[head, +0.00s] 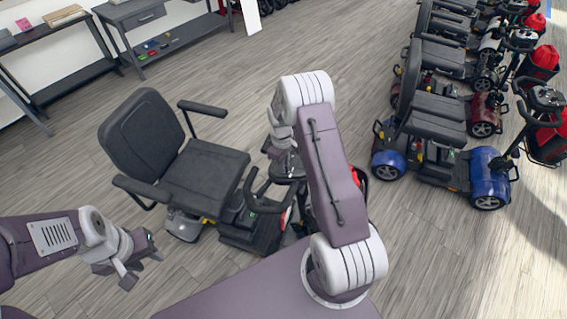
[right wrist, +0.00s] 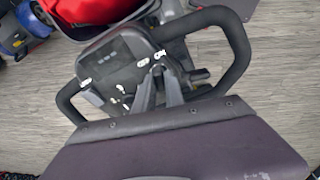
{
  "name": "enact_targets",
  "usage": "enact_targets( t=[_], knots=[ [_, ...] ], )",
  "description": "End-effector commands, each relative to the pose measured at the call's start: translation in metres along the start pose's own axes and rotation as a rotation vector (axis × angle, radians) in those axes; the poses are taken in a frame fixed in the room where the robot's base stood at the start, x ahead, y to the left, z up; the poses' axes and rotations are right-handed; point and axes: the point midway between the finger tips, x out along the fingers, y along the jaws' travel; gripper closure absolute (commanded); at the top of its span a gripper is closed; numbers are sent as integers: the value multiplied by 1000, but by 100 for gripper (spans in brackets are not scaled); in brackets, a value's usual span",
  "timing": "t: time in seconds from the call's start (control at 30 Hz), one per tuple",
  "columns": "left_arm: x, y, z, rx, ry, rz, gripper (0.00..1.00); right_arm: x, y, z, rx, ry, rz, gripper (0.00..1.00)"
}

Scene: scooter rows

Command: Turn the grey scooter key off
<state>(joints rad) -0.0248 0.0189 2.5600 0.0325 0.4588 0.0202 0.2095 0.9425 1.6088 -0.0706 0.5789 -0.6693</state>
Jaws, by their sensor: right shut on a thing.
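The grey scooter (head: 205,170) with a black seat stands in front of me, its tiller partly behind my right arm. In the right wrist view its control panel (right wrist: 110,70) sits between looped black handlebars (right wrist: 240,45). My right gripper (right wrist: 158,70) reaches onto the right part of this panel, its two fingers close together at the tips. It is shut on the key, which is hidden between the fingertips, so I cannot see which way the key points. My left gripper (head: 150,261) is open and empty, low at the left, apart from the scooter.
A blue scooter (head: 485,165) and several others stand in a row at the right, some with red bags (head: 542,60). Dark shelf tables (head: 140,15) line the back left wall. The wooden floor between is clear.

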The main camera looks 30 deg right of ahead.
Motion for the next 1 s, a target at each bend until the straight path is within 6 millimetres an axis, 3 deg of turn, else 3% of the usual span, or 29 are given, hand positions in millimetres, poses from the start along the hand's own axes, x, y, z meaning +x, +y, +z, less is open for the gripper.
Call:
enact_targets(
  t=[0.6, 1.0],
  knots=[
    [1, 0, 0, 0, 0, 0, 64, 0, 2, -1, -541, 1, -73, 100],
    [3, 0, 0, 0, 0, 0, 64, 0, 2, -1, -735, 1, -98, 100]
  ],
)
